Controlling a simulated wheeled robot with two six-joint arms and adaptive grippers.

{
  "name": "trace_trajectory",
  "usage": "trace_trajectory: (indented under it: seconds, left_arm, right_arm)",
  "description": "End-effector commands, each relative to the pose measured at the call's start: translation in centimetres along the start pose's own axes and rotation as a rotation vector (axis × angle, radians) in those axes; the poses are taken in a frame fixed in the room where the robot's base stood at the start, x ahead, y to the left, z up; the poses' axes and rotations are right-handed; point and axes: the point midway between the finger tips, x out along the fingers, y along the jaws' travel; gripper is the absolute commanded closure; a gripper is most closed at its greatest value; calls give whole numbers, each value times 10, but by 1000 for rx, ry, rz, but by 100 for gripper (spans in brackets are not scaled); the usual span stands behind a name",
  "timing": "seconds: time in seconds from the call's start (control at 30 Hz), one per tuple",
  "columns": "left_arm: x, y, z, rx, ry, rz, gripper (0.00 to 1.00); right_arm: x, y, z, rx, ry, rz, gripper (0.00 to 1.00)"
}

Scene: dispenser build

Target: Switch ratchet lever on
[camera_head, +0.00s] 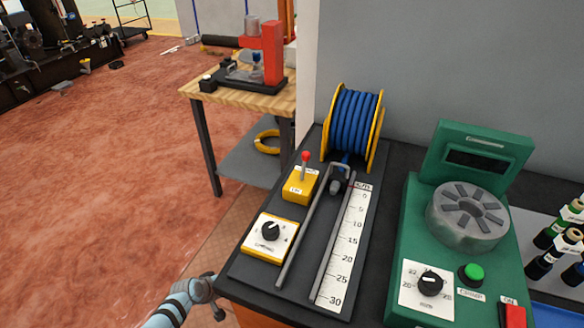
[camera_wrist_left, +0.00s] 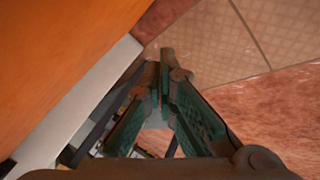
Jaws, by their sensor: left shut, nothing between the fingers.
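The ratchet lever (camera_head: 305,165) is a thin shaft with a red ball knob, standing roughly upright on a small yellow box (camera_head: 297,188) with a white label too small to read surely. The box sits on the black bench panel, left of the blue hose reel. My left gripper (camera_head: 217,309) is low at the front left corner of the bench, outside its edge and well away from the lever. In the left wrist view its fingers (camera_wrist_left: 165,85) are shut and empty. That view shows no lever. My right gripper is in neither view.
A yellow dial box (camera_head: 262,247) lies in front of the lever box. The hose reel (camera_head: 353,122), a rail and a length scale (camera_head: 341,247) stand to its right. A green machine (camera_head: 410,245) is further right. The wrist view shows an orange panel (camera_wrist_left: 65,60) close beside the gripper.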

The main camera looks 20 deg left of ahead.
Motion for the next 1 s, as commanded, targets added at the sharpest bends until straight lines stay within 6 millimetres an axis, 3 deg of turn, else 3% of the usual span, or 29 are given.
trace_trajectory:
  seconds: [0.03, 0.07, 0.1, 0.17, 0.2, 0.3, 0.4, 0.5, 0.57, 0.87, 1.0]
  left_arm:
    - [11, 35, -44, -83, 36, 114, 100]
    - [7, 63, -70, -139, 45, 194, 100]
    - [-5, 99, -103, -202, 49, 306, 100]
    - [-32, 152, -146, -273, 39, 477, 100]
    - [-56, 184, -169, -305, 24, 589, 100]
    - [-121, 246, -208, -337, -33, 827, 100]
    - [-174, 281, -224, -332, -90, 984, 100]
    - [-204, 298, -229, -322, -124, 1061, 100]
    - [-211, 301, -230, -321, -133, 1077, 100]
    - [-212, 302, -231, -323, -133, 1078, 100]
    - [-207, 312, -232, -325, -133, 1079, 100]
  right_arm:
    - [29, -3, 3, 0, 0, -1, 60]
    - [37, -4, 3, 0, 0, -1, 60]
    - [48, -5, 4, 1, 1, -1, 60]
    - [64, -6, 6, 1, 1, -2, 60]
    - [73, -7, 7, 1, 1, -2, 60]
    - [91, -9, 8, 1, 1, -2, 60]
    - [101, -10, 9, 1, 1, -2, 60]
    - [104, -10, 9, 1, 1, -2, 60]
    - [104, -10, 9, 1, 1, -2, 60]
    - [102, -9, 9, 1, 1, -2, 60]
    - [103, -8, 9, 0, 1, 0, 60]
